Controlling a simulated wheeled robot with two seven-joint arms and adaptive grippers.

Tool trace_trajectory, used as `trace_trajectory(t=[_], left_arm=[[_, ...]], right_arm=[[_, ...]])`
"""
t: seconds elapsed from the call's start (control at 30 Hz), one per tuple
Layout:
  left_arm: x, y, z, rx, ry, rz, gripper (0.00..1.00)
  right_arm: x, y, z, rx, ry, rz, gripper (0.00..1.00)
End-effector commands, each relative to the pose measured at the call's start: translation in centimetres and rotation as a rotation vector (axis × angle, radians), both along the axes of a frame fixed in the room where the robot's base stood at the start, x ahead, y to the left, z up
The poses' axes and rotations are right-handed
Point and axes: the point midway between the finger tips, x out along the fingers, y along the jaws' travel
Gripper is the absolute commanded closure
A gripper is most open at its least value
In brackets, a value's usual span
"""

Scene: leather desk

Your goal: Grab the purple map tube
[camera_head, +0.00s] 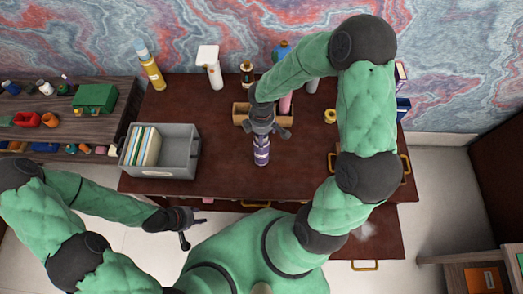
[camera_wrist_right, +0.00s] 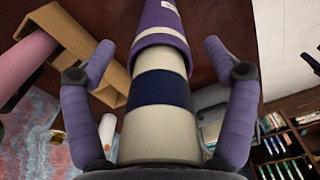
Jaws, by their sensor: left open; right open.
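The purple map tube (camera_head: 261,150) is on the dark desk, just in front of the wooden holder. In the right wrist view the tube (camera_wrist_right: 160,88) has a purple end, cream bands and a dark navy band. My right gripper (camera_head: 265,131) reaches down at the tube's back end. Its two fingers stand open on either side of the tube, with gaps visible on both sides. The tube's near end is hidden by the gripper's palm in the wrist view. My left gripper (camera_head: 193,232) is open and empty, off the desk's front edge at the left.
The wooden holder (camera_head: 241,114) stands behind the tube, with a pink cylinder (camera_head: 285,104) beside the right arm. A grey bin (camera_head: 184,157) with folders is at the left. A spray bottle (camera_head: 212,68) and a yellow bottle (camera_head: 152,70) stand at the back. Desk right of the tube is clear.

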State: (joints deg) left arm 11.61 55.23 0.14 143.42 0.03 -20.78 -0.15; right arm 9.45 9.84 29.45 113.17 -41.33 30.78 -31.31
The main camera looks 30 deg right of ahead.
Motion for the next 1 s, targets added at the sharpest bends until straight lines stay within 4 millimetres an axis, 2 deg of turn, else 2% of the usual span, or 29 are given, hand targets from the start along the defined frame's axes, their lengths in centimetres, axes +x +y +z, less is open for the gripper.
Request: trace_trajectory(t=[0.13,0.17,0.4,0.43,0.77,1.0], left_arm=[[0.0,0.0,0.0,0.000,0.000,0.000,0.57],[0.0,0.0,0.0,0.000,0.000,0.000,0.57],[0.0,0.0,0.0,0.000,0.000,0.000,0.57],[0.0,0.0,0.0,0.000,0.000,0.000,0.57],[0.0,0.0,0.1,0.000,0.000,0.000,0.57],[0.0,0.0,0.3,0.000,0.000,0.000,0.57]], right_arm=[[0.0,0.0,0.0,0.000,0.000,0.000,0.15],[0.0,0.0,0.0,0.000,0.000,0.000,0.18],[0.0,0.0,0.0,0.000,0.000,-0.001,0.85],[0.0,0.0,0.0,0.000,0.000,-0.001,0.92],[0.0,0.0,0.3,-0.001,-0.001,-0.001,0.92],[0.1,0.0,2.4,-0.001,-0.003,-0.002,0.92]])
